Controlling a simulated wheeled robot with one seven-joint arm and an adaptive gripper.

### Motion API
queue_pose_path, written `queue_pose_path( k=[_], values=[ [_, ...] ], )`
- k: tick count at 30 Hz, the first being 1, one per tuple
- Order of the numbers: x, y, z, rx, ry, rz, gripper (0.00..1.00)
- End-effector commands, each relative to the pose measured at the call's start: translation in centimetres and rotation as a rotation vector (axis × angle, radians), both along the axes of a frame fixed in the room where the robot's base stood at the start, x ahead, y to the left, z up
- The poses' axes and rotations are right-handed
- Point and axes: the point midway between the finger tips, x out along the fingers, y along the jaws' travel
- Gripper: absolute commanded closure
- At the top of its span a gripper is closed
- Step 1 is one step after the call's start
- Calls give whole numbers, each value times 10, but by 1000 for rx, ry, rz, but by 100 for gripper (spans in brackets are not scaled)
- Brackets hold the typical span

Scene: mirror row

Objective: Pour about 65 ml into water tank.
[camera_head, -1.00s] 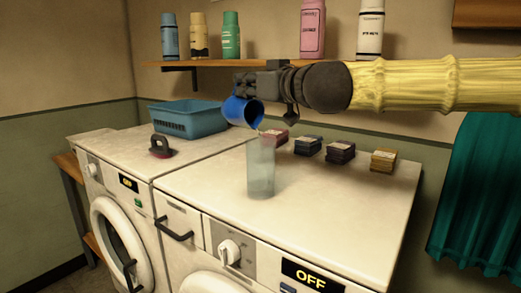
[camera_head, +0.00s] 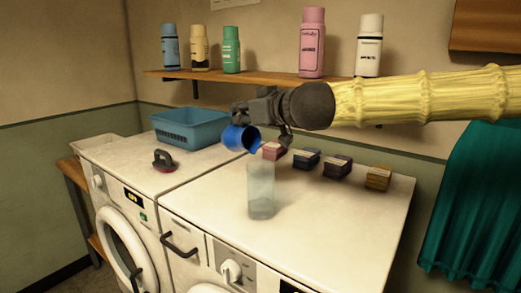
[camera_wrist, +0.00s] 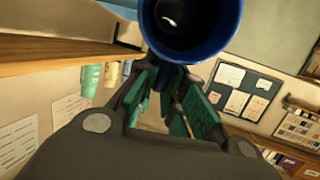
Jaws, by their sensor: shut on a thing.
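A blue cup (camera_head: 236,138) is tilted well over, with its mouth facing down and to the right. My gripper (camera_head: 241,112) is shut on it from above. In the wrist view the gripper's green-padded fingers (camera_wrist: 172,98) meet at the cup (camera_wrist: 200,48), whose dark inside shows a pale glint. A clear, tall container (camera_head: 261,192), seemingly the water tank, stands upright on the right machine. The cup's lower lip is just above and left of the tank's open top, apart from it. I cannot make out a stream or the liquid level.
Several small boxes (camera_head: 337,167) stand in a row behind the tank. A blue basket (camera_head: 190,128) and a dark-handled object (camera_head: 163,160) are on the left machine. Bottles (camera_head: 312,42) line the wall shelf (camera_head: 280,76) behind my arm. The right machine's top (camera_head: 330,215) is clear in front.

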Motion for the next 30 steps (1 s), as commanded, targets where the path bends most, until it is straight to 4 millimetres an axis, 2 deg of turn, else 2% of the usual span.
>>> queue_pose_path(
  k=[1,9,30],
  values=[
    [2,2,8,-11,13,0,100],
    [9,7,-3,-43,52,0,100],
    [16,14,-4,-103,123,0,100]
  ],
)
